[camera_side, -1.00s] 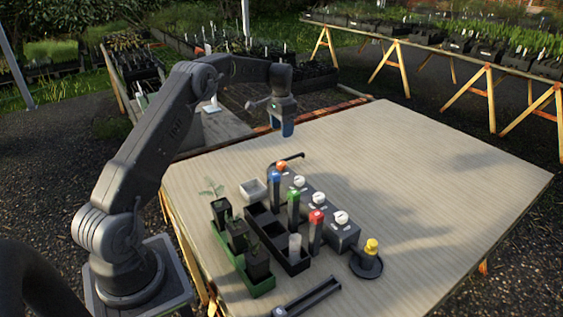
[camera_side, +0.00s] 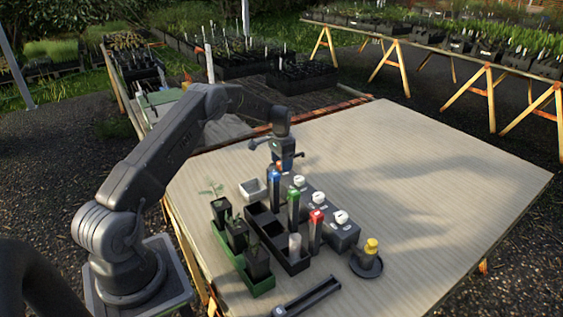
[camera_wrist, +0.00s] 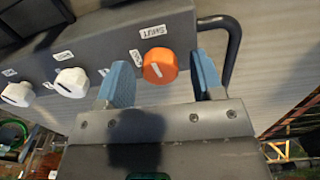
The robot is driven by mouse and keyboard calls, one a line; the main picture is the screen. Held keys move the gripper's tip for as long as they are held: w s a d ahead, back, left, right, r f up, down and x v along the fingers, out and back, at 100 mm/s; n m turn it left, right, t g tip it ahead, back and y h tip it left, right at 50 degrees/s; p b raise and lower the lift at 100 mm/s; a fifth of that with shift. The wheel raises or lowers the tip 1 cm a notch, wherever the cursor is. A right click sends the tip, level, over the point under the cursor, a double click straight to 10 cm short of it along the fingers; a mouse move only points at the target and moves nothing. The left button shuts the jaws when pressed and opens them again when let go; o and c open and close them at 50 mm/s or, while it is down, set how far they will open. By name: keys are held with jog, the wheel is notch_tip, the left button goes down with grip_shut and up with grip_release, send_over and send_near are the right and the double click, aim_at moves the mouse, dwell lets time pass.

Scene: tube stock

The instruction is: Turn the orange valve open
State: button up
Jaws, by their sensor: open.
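In the side view my gripper (camera_side: 283,165) is low over the far end of the valve box (camera_side: 340,235) and hides the orange knob.
White knobs (camera_wrist: 70,83) stand in a row beside the orange one. A dark curved pipe (camera_wrist: 232,50) leaves the box's end. A black rack (camera_side: 290,262) with coloured-cap tubes and a green tray (camera_side: 262,288) of seedlings stand close by. The table's right side (camera_side: 450,190) is clear.

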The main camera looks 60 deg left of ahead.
jog(key=shift+c, duration=0.4)
jog(key=c, duration=0.8)
jog(key=shift+c, duration=0.2)
jog(key=shift+n, duration=0.3)
jog(key=n, duration=0.3)
jog(key=shift+n, duration=0.4)
jog(key=n, duration=0.3)
jog(key=shift+n, duration=0.3)
jog(key=n, duration=0.4)
jog(key=shift+n, duration=2.1)
